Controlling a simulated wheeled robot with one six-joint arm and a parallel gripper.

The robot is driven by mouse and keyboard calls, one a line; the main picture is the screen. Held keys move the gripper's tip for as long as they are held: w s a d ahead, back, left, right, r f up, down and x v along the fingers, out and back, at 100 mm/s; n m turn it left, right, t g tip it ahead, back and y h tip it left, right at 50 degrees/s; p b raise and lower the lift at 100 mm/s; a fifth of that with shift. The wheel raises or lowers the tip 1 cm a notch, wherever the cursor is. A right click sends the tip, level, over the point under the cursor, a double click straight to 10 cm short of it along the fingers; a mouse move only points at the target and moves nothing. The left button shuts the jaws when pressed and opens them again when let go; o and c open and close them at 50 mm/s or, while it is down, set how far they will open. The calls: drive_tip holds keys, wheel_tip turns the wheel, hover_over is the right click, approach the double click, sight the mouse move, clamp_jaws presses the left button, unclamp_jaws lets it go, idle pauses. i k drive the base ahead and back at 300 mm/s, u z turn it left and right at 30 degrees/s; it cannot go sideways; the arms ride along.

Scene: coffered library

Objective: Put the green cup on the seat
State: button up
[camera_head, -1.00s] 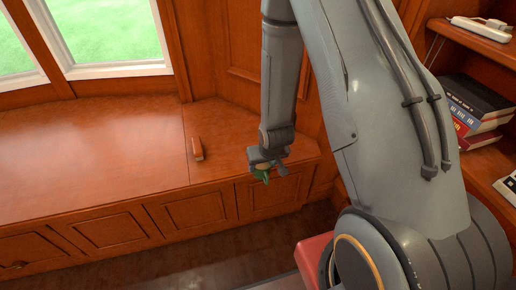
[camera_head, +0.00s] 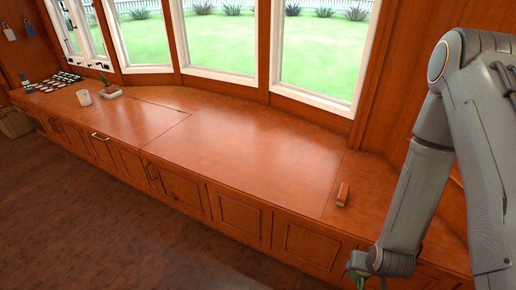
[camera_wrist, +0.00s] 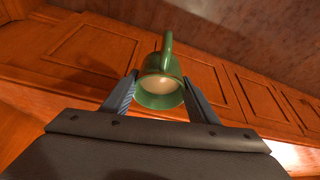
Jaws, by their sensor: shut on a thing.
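The green cup (camera_wrist: 160,92) is held between the two fingers of my gripper (camera_wrist: 160,95) in the wrist view, its handle pointing to the top of the picture. Its inside looks pale. In the head view only a bit of green (camera_head: 357,276) shows by my gripper (camera_head: 368,280) at the bottom right, in front of the seat's front panels. The seat (camera_head: 250,150) is a long wooden window bench with a flat, mostly bare top and panelled front.
A small orange-brown block (camera_head: 343,194) lies on the seat's right part. A white cup (camera_head: 84,97), a small potted plant (camera_head: 110,91) and a tray of small items (camera_head: 58,80) stand at the far left. The seat's middle is clear.

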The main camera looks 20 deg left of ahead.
sight(218, 147)
drive_tip(key=u, duration=2.75)
drive_tip(key=i, duration=3)
drive_tip(key=z, duration=3.1)
